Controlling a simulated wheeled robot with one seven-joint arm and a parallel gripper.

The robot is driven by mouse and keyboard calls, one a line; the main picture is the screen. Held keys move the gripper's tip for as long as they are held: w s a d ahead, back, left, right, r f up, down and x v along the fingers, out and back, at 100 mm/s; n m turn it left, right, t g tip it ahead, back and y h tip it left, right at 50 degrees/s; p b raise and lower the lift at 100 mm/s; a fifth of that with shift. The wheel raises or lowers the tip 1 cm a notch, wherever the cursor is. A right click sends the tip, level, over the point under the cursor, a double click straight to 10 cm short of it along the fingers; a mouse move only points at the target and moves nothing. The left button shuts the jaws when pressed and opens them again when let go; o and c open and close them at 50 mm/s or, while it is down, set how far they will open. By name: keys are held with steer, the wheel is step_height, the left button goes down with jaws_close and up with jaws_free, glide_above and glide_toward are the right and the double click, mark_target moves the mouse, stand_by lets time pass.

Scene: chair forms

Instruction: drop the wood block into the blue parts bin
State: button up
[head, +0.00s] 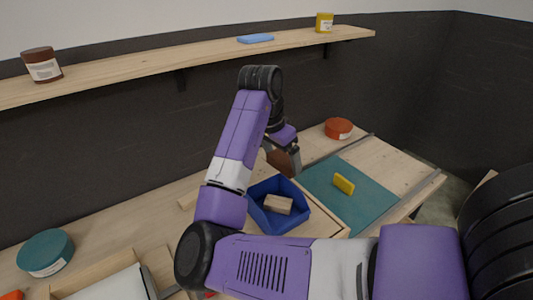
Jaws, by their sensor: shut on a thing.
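My gripper (294,157) is shut on a dark brown piece (282,162), which looks like the wood block. It is partly hidden by the gripper and hangs above the far side of the blue parts bin (262,224). The bin sits on the bench, partly behind my forearm. A tan block (278,204) lies inside the bin, below the gripper and apart from it.
A teal mat (358,208) with a yellow block (344,183) lies right of the bin. A red-orange tub (338,128) stands behind it. A teal tub (45,253) is at left. A wooden shelf (150,69) runs along the wall behind my arm.

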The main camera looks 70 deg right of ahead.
mark_target(279, 169)
steer(key=shift+f+b, duration=2.15)
steer(key=shift+f, duration=0.85)
steer(key=shift+r, duration=0.1)
steer(key=o, duration=1.1)
steer(key=shift+o, duration=0.2)
steer(key=shift+b+v, duration=0.5)
steer(key=shift+v, duration=3.4)
